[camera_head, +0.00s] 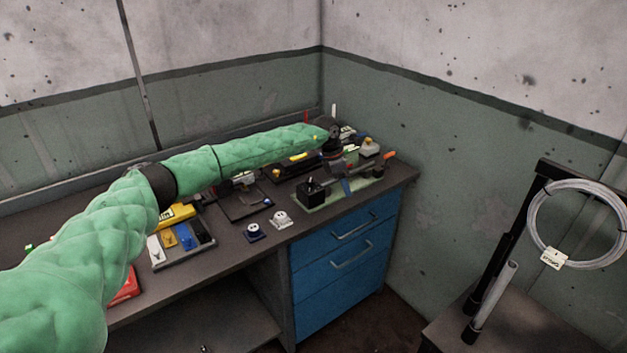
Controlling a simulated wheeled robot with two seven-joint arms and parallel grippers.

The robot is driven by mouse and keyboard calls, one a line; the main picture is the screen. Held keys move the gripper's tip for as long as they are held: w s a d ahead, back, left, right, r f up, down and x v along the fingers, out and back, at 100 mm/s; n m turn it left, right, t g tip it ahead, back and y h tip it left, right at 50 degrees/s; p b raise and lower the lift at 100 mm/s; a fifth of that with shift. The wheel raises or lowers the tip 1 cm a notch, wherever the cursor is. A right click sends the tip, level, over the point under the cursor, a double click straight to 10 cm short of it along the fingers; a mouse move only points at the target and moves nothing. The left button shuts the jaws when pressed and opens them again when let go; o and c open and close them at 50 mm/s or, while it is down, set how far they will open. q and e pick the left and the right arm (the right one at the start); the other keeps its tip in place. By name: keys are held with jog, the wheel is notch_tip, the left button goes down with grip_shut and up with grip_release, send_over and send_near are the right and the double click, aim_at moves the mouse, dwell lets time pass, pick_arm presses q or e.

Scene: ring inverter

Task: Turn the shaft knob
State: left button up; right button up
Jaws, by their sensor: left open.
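My left arm, in a green padded sleeve, reaches across the desk from the left. My left gripper (338,165) is at its far end, over the cluttered right end of the desk. It is small and dark here; its jaws are open. Below and around it is a group of small parts on a pale green plate (333,198), with a black box (310,190) at the near left. I cannot tell which part is the shaft knob; the gripper and arm hide part of this area. I cannot tell whether the gripper touches anything. My right gripper is not in view.
The desk (230,255) stands against the wall, with blue drawers (345,260) below. Two small knob-like pieces, one dark blue (254,232) and one white (281,219), stand near the front edge. A tray (186,252) holds coloured parts. A cable coil (533,222) hangs at right.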

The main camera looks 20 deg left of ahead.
aim_at(311, 179)
pick_arm(q)
jog(key=w+a+r+y, duration=0.1)
jog(key=a+r, duration=0.1)
jog(key=a, duration=0.2)
jog(key=w+a+r+y, duration=0.1)
jog(key=a+r, duration=0.1)
jog(key=a, duration=0.2)
jog(key=a+r+y, duration=0.2)
jog(key=a, duration=0.2)
jog(key=shift+w+r, duration=0.15)
jog(key=shift+w, duration=0.25)
jog(key=shift+a, duration=0.15)
jog(key=shift+f, duration=0.2)
notch_tip(311, 179, down, 5)
jog(key=p, duration=0.2)
jog(key=shift+p, duration=0.4)
jog(key=shift+f+p, duration=0.35)
jog(key=shift+f, duration=0.75)
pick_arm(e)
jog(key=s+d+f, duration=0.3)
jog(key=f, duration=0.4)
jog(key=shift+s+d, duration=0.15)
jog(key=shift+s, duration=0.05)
pick_arm(q)
jog(key=c, duration=1)
jog(key=shift+o, duration=0.2)
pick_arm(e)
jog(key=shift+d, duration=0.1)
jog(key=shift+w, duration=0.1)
